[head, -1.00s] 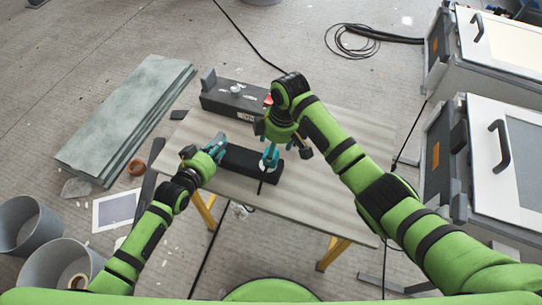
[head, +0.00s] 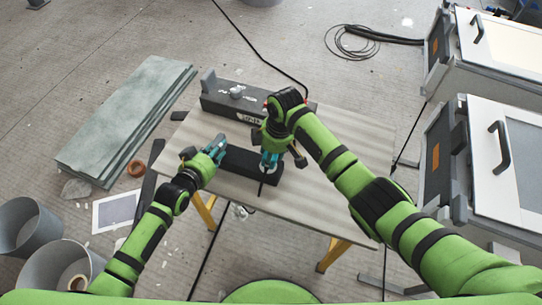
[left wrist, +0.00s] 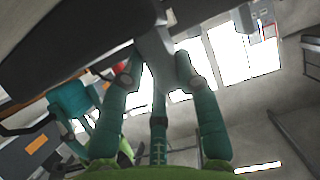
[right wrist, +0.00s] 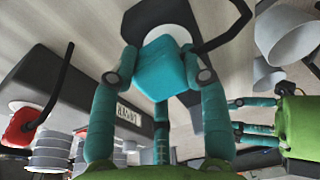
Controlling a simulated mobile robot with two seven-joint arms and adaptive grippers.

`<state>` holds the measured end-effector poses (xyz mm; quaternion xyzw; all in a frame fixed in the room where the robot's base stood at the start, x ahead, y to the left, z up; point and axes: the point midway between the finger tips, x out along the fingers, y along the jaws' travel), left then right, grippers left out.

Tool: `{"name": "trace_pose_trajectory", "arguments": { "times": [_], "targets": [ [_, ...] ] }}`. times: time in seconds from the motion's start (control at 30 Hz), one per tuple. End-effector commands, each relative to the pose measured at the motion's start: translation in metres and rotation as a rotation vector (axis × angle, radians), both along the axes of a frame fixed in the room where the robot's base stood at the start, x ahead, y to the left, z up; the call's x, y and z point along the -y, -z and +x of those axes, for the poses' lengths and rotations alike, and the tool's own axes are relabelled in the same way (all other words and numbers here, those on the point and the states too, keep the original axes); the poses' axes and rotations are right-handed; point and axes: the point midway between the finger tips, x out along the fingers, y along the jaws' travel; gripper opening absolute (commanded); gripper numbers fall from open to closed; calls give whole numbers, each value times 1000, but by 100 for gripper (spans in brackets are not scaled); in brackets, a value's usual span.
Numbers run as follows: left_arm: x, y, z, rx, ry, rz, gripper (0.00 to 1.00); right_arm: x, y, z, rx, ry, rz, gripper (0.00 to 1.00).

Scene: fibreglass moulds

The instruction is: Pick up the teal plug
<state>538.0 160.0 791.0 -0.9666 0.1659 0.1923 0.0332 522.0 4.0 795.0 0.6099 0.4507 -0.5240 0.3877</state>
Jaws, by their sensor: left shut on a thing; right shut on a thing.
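The teal plug (right wrist: 163,68) sits over a white ring on the dark block (head: 240,163), with a black cable beside it. My right gripper (right wrist: 160,78) reaches down from above and is shut on the plug, one finger on each side. In the head view my right gripper (head: 270,160) hides most of the plug. My left gripper (head: 217,147) is at the block's left end. In the left wrist view its fingers (left wrist: 157,75) are shut on a pale grey part next to the dark block.
A long dark box (head: 225,105) with a pale knob and a label stands behind on the table (head: 340,150). A red piece with a black cable (right wrist: 22,128) shows in the right wrist view. The table's right side is clear. Large white-fronted cases (head: 500,150) stand at the right.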

Motion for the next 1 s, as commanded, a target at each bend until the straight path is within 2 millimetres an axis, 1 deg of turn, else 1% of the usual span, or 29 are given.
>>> {"name": "trace_pose_trajectory", "arguments": {
  "times": [0.07,0.17,0.27,0.4,0.5,0.6,0.8,1.0],
  "targets": [
    [1,0,0,0,0,-2,0,1,-1,0,-1,0,-1,13],
    [1,0,0,0,0,-2,0,0,-12,1,1,0,1,13],
    [1,0,0,0,0,-2,0,0,-30,1,5,0,1,13],
    [1,0,0,0,0,-2,0,0,-60,1,4,-1,1,13],
    [1,0,0,0,0,-2,0,0,-78,1,4,-1,1,13],
    [1,0,0,0,0,-2,0,0,-92,1,2,0,-1,13],
    [1,0,0,0,0,-2,0,0,-110,0,1,-1,1,13],
    [1,0,0,0,0,-2,0,0,-120,0,1,0,1,13]
  ]
}}
